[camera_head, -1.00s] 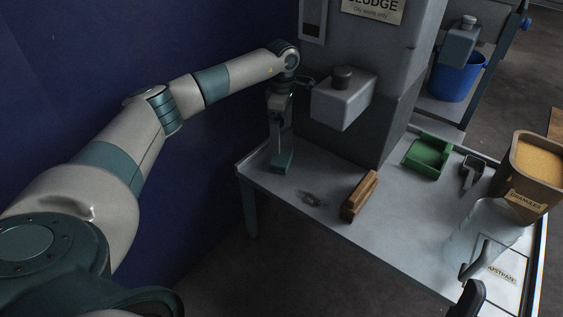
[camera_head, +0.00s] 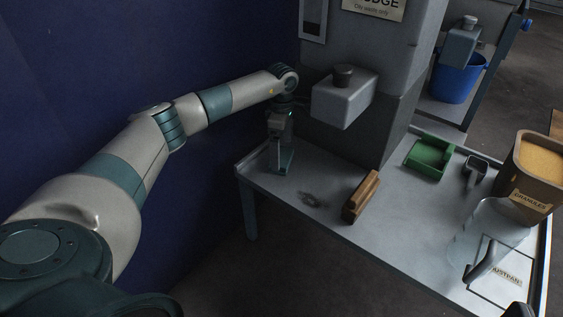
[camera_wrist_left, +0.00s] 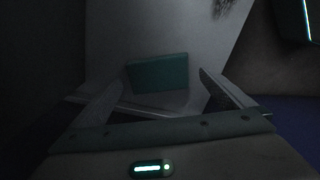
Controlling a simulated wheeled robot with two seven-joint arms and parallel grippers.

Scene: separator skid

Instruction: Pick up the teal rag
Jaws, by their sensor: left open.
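The teal rag (camera_head: 286,167) is a small block-like cloth near the far left corner of the grey table. In the left wrist view, the rag (camera_wrist_left: 157,73) lies between and just beyond my two fingertips. My left gripper (camera_head: 280,157) points down at the rag from above, its fingers partly covering it in the head view. The left gripper (camera_wrist_left: 160,82) is open with nothing held. A dark piece at the bottom right edge of the head view is probably part of my right arm; its fingers cannot be made out.
A grey box with a knob (camera_head: 343,97) juts out right of my left wrist. On the table (camera_head: 325,180) are a wooden block (camera_head: 361,196), a green tray (camera_head: 429,157), a small dark scoop (camera_head: 475,172), a clear container (camera_head: 487,235) and a granules bin (camera_head: 529,190). A blue wall stands left.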

